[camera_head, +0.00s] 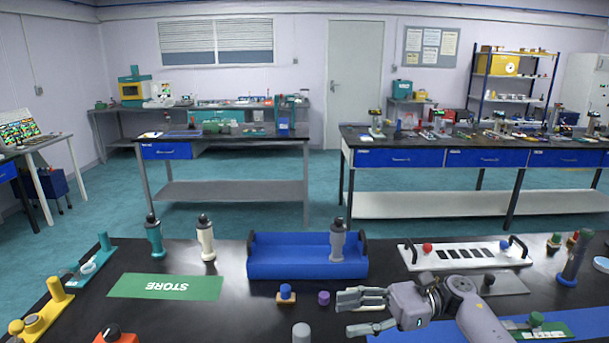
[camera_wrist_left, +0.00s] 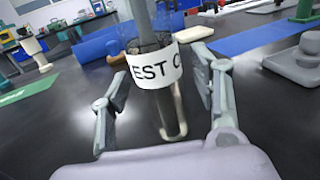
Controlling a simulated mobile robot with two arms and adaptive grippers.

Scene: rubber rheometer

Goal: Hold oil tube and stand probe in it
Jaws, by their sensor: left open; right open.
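In the left wrist view, a tall grey tube (camera_wrist_left: 172,115) stands with a white band (camera_wrist_left: 155,72) lettered "EST" and a cut-off letter. My left gripper (camera_wrist_left: 160,78) is open, with one finger on each side of this tube; contact cannot be told. The left gripper is outside the head view. A grey rounded top (camera_head: 302,332) shows at the head view's bottom edge; it may be the same tube. My right gripper (camera_head: 365,311) is open and empty above the black bench, its fingers pointing left. I cannot tell for certain which object is the probe.
A blue tray (camera_head: 290,268) holds a grey bottle (camera_head: 338,240). A blue-knobbed piece (camera_head: 286,294) and a purple piece (camera_head: 323,297) are near my right gripper. A white rack (camera_head: 462,256) stands right.

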